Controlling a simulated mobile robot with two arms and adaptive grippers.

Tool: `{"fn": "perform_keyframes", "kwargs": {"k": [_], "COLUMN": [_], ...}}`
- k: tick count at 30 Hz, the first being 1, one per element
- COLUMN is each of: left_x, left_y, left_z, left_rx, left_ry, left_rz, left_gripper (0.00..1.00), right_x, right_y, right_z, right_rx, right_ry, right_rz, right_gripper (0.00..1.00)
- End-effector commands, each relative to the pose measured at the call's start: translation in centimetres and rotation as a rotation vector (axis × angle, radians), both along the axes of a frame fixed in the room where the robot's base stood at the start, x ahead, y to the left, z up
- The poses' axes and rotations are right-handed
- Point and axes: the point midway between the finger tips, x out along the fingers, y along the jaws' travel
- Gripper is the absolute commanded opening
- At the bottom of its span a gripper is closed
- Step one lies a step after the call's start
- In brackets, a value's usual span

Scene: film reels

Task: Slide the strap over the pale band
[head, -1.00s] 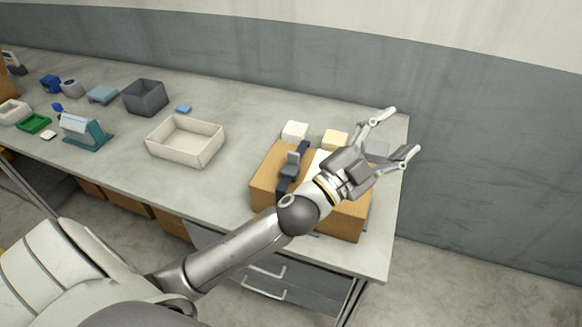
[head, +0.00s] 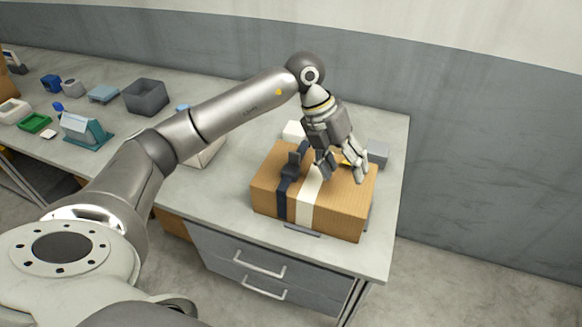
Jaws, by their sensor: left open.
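A brown box (head: 338,214) sits near the right end of the workbench. A dark strap (head: 283,196) with a raised dark buckle (head: 292,165) runs over the box, left of its middle. A pale band (head: 307,205) runs over the box just right of the strap, beside it and not covered by it. My left gripper (head: 342,178) is open and points down above the box's top, to the right of the pale band. It hides part of the box's back edge. Whether its fingertips touch the box I cannot tell. My right gripper is not in view.
A white block (head: 293,130) and a grey block (head: 377,153) stand behind the box. A cream tray (head: 208,152) is partly hidden by my left arm. A dark grey bin (head: 145,96) stands further left.

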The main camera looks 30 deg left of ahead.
Motion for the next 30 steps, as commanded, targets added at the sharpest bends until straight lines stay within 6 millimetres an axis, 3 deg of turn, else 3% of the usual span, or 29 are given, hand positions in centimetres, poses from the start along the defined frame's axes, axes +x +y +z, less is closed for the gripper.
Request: {"fn": "perform_keyframes", "kwargs": {"k": [1,3,6,9,16,30], "left_x": [0.4,0.5,0.2,-0.1,-0.4,-0.4], "left_y": [3.1,6.6,10.5,12.6,13.5,13.3], "left_z": [0.5,1.0,2.0,2.6,1.3,-6.7], "left_rx": [0.101,0.22,0.343,0.412,0.44,0.436], "left_ry": [0.016,0.049,0.087,0.111,0.128,0.127], "left_rz": [0.038,0.091,0.156,0.195,0.212,0.209], "left_gripper": [0.61,0.61,0.61,0.61,0.61,0.61], "right_x": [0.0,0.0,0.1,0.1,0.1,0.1], "right_y": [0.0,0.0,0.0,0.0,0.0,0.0], "right_z": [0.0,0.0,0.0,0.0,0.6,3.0], "right_rx": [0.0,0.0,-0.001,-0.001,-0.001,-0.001], "right_ry": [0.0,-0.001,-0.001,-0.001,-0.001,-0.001], "right_rz": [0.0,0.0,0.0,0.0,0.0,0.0], "right_gripper": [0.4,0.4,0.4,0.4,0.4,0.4]}}
